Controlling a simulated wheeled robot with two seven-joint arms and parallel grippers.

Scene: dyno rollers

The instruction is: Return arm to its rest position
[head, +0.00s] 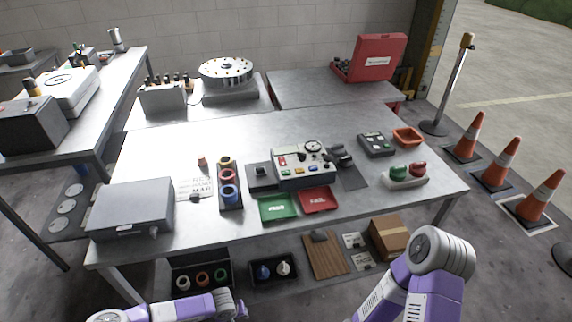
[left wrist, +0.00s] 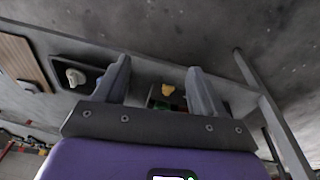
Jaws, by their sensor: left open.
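My left arm comes in low at the bottom left of the head view, below the front edge of the workbench. My left gripper shows in the left wrist view (left wrist: 158,75) with its two grey fingers apart and nothing held between them. The floor and a black bin lie beyond the fingers. My right arm shows only as purple and white links at the bottom right of the head view, and its gripper is out of view.
The metal workbench (head: 130,165) carries a grey box (head: 132,207), a control device (head: 304,165), a green tray (head: 278,208) and a red tray (head: 319,200). Below are a black bin (head: 274,281) and a cardboard box (head: 388,238). Traffic cones (head: 541,198) stand right.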

